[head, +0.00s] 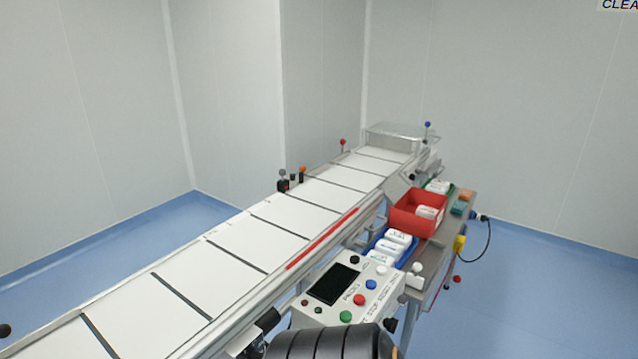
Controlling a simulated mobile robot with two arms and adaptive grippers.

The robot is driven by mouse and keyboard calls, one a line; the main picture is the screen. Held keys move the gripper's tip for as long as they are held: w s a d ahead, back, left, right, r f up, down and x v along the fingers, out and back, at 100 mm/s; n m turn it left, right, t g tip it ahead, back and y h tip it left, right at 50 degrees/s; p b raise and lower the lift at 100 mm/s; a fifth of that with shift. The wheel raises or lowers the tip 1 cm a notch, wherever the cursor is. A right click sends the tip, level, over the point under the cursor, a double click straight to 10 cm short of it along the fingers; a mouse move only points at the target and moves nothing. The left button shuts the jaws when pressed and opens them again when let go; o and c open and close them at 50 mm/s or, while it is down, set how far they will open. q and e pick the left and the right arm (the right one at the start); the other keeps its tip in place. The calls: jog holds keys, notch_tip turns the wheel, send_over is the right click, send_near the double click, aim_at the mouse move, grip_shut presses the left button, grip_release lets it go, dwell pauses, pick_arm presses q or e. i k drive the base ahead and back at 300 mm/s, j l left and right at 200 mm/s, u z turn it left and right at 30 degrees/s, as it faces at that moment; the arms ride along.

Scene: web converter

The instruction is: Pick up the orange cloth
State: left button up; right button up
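A small orange item (466,194), which looks like the folded orange cloth, lies at the far right corner of the side table (433,256). A teal item (458,208) lies right next to it on its near side. The orange item is small in view, so its folds cannot be made out. Neither of my grippers shows in the head view. Nothing is seen touching the orange item.
A red bin (402,222) and a blue tray (372,257), both with white packs, stand left of the orange item. A control panel (310,312) is in front. The conveyor (235,245) runs along the left. Blue floor (545,290) at right is clear.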

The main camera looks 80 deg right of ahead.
aim_at(465, 194)
jog(key=z, duration=3.6)
